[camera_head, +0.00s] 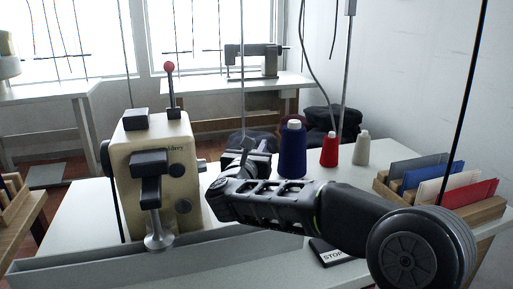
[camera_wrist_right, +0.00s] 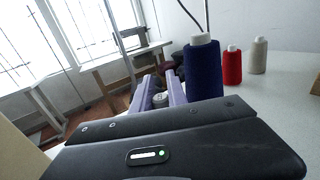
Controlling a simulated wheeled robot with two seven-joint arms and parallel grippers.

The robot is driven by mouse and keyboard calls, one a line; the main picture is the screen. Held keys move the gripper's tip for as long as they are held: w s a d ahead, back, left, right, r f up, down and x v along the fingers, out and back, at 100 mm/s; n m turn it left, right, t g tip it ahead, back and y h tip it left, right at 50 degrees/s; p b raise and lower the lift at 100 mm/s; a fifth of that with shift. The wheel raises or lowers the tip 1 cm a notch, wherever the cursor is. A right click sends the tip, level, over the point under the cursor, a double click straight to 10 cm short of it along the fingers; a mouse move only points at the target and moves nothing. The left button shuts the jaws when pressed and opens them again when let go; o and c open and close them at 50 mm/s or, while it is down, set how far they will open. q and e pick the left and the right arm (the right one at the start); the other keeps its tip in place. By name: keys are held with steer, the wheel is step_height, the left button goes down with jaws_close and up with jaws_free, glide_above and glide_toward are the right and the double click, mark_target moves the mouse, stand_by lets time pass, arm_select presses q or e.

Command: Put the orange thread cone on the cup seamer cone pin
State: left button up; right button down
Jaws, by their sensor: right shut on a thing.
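My right gripper (camera_head: 250,155) is over the table, right of the cream machine, its fingers partly hidden by its own body and arm. In the right wrist view, its pale purple-grey fingers (camera_wrist_right: 160,97) are closed around a small grey round tip (camera_wrist_right: 160,99). I take this for the top of the orange thread cone; no orange body shows, as the gripper hides what is below. I cannot make out the cup seamer cone pin. My left gripper is not in view.
A blue cone (camera_head: 292,148), red cone (camera_head: 329,150) and cream cone (camera_head: 362,147) stand right of the gripper. A wooden rack (camera_head: 490,209) with coloured folders is at the right. The cream machine (camera_head: 150,175) with a red-knobbed lever is at left. Dark bundles lie behind.

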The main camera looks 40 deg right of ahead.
steer(key=shift+f+b, duration=0.4)
steer(key=shift+b, duration=0.1)
stand_by(0.3)
steer(key=c, duration=1.2)
jaws_free()
steer(key=shift+c, duration=0.2)
steer(key=v, duration=0.7)
steer(key=shift+s+a+p, duration=0.25)
steer(key=shift+a+p, duration=0.05)
steer(key=shift+p, duration=0.05)
